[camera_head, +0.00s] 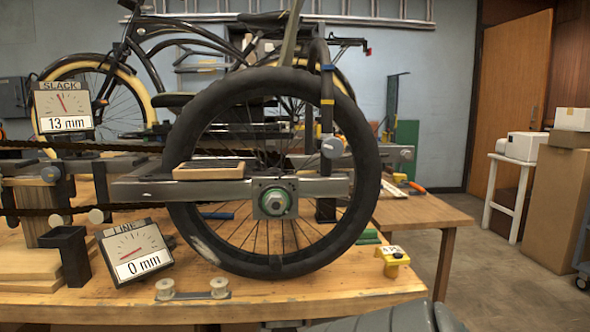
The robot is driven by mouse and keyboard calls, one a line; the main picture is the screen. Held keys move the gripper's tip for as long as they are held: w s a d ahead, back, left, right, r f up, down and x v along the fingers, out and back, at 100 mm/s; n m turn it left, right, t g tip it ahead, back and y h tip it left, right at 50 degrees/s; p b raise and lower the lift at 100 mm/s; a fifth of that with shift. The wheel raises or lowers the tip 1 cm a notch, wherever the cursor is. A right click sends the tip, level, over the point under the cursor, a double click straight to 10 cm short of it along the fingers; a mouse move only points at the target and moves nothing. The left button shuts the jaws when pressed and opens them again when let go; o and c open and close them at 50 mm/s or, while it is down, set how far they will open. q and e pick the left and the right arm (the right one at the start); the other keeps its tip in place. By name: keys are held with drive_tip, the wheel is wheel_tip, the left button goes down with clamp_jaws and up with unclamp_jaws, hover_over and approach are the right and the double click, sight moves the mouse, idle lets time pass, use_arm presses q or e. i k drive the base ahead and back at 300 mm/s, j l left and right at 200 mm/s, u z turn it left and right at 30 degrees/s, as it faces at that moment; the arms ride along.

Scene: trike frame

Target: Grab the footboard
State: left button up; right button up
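A small flat board with a light wooden rim and a darker top (208,171) lies on the grey metal frame bar (150,187), left of the wheel hub; it looks like the footboard. It lies level, in front of the large black-tyred wheel (364,200). The wheel stands upright at the workbench, with a green-centred hub (275,202) on the bar. Neither of my grippers shows in this view.
A SLACK gauge (63,109) reads 13 mm and a LINE gauge (134,252) reads 0 mm. A dark open holder (71,255), two small rollers on a bracket (192,289) and a yellow block (392,261) are on the wooden bench (330,292). Open floor lies right.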

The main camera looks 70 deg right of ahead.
sight(214, 171)
drive_tip(key=z, duration=1.85)
